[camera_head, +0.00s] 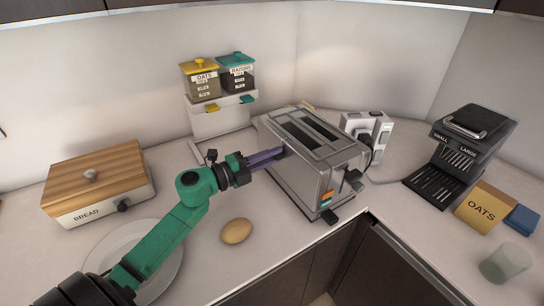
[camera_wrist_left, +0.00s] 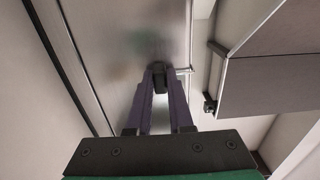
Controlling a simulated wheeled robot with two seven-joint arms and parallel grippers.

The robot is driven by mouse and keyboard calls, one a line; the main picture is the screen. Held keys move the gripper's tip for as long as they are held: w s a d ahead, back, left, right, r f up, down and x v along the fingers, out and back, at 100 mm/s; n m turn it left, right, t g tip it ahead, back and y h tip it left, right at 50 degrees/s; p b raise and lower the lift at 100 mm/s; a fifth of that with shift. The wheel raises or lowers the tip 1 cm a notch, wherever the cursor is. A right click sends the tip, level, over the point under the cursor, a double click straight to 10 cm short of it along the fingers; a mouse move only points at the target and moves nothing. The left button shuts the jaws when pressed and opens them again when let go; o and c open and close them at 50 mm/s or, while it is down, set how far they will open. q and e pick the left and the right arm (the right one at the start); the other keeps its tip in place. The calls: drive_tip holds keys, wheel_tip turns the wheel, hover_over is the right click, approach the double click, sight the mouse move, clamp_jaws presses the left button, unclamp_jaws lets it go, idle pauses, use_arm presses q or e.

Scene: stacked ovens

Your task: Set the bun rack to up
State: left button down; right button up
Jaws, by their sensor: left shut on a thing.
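A steel toaster (camera_head: 312,150) with long slots stands on the counter. My left gripper (camera_head: 281,153) reaches its left side near the top edge. In the left wrist view, the purple fingers (camera_wrist_left: 160,82) are shut on a small dark knob (camera_wrist_left: 159,75) against the toaster's metal side (camera_wrist_left: 110,40). I take this knob to be the bun rack's control. The rack itself cannot be made out, and whether it is up or down cannot be told. Dark levers (camera_head: 354,181) and coloured buttons (camera_head: 326,198) are on the toaster's front end. My right gripper is not in view.
A bread box (camera_head: 98,188), a plate (camera_head: 165,262) under my left arm and a potato-like item (camera_head: 236,231) lie left. The oats and raisins dispenser (camera_head: 220,118) stands behind. A socket block (camera_head: 366,130), a dark grinder-like machine (camera_head: 458,158), an oats box (camera_head: 484,207) and a glass (camera_head: 505,262) stand right.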

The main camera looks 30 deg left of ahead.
sight(283, 141)
use_arm(q)
drive_tip(key=shift+f, duration=0.1)
idle(0.6)
wheel_tip(283, 141, up, 4)
drive_tip(key=p, duration=0.3)
drive_tip(key=shift+p, duration=0.3)
drive_tip(key=shift+f, duration=0.1)
drive_tip(key=c, duration=0.8)
unclamp_jaws()
drive_tip(key=shift+s, duration=0.1)
